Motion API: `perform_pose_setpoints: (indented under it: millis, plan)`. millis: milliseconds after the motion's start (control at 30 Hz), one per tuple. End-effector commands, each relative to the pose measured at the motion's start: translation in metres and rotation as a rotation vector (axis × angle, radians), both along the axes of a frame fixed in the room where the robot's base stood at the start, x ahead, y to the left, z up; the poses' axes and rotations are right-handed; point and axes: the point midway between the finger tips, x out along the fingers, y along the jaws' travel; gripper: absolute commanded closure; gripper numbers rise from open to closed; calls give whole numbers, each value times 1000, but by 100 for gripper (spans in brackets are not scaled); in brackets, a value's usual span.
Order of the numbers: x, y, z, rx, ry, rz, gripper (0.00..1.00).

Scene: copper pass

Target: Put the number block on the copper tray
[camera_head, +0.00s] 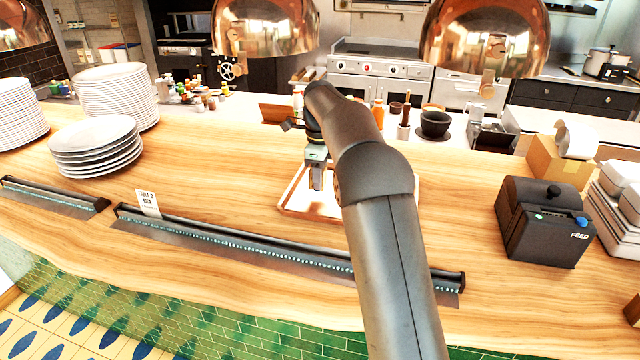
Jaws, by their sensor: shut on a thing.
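The copper tray (296,208) lies flat on the wooden counter, left of my forearm, which hides much of its right side. My gripper (317,184) points down over the tray. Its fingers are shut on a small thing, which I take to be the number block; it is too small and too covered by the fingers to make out. No number block shows clearly elsewhere. I cannot tell whether the held thing touches the tray or hangs just above it.
Plate stacks (95,145) stand at the left. A table card (148,203) stands by a long dark rail (230,237) along the front. A black ticket machine (545,222) is at the right. Copper lamp domes (264,27) hang above. A black bowl (435,124) and bottles stand behind the tray.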

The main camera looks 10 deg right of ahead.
Motion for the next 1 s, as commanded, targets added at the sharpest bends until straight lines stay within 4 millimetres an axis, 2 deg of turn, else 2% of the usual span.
perform_pose_setpoints:
  millis: [233,633,667,700,733,1000]
  plan:
    - [2,-1,-32,0,1,-1,87]
    - [2,0,-38,-1,0,0,87]
    - [2,0,-37,0,0,0,56]
    - [2,0,-37,0,0,0,45]
    - [2,0,-37,0,0,0,42]
    - [2,0,-36,0,0,0,42]
